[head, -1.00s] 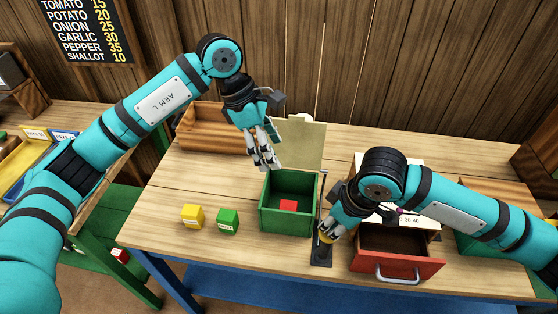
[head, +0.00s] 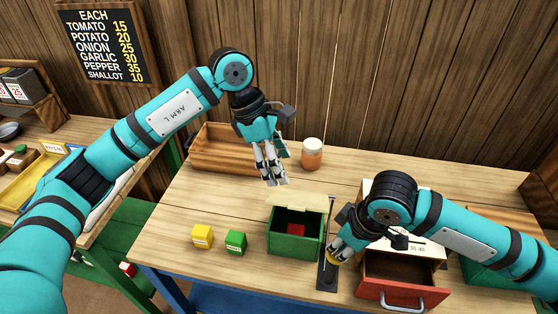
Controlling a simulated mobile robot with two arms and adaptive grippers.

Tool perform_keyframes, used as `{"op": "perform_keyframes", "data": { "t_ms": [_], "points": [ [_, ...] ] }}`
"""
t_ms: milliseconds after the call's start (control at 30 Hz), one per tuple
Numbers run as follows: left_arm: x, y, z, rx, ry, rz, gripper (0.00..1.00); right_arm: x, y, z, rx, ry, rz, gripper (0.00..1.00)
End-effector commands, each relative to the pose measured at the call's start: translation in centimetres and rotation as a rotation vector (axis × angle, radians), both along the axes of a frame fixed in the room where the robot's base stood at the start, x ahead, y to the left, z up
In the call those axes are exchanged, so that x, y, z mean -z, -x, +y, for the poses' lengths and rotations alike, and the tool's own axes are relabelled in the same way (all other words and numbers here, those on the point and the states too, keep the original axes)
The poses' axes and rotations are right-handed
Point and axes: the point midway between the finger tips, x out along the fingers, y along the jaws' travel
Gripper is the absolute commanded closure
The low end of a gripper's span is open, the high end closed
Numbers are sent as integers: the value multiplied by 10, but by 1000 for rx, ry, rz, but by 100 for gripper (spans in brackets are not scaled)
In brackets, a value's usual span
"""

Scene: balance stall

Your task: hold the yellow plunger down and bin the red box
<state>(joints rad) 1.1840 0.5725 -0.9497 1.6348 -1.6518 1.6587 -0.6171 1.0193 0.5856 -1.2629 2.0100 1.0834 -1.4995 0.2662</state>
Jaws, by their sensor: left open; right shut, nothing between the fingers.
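The red box (head: 296,230) lies inside the green bin (head: 293,246). The bin's pale lid (head: 298,201) is tilted low over the opening, and the dark inside still shows below its front edge. My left gripper (head: 276,182) is open and empty, above and behind the bin, apart from the lid. My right gripper (head: 334,258) is shut with nothing between its fingers, at the yellow plunger (head: 331,259) on its black base (head: 326,279). The gripper hides most of the plunger, so I cannot tell how far down it is.
A yellow box (head: 202,237) and a green box (head: 236,242) stand left of the bin. An open red drawer (head: 402,291) is close on the right. A wooden tray (head: 222,152) and an orange jar (head: 312,155) stand at the back.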

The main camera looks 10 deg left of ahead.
Motion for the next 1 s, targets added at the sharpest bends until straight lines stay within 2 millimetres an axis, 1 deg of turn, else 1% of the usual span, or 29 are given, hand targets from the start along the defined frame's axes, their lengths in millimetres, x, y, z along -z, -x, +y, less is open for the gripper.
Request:
{"op": "perform_keyframes", "data": {
  "t_ms": [33,1000],
  "points": [
    [-7,0,0,0,0,0,35,-6,0,0,0,1,2,100],
    [-75,0,0,0,0,0,35,-64,0,0,-1,1,1,100]
  ]
}}
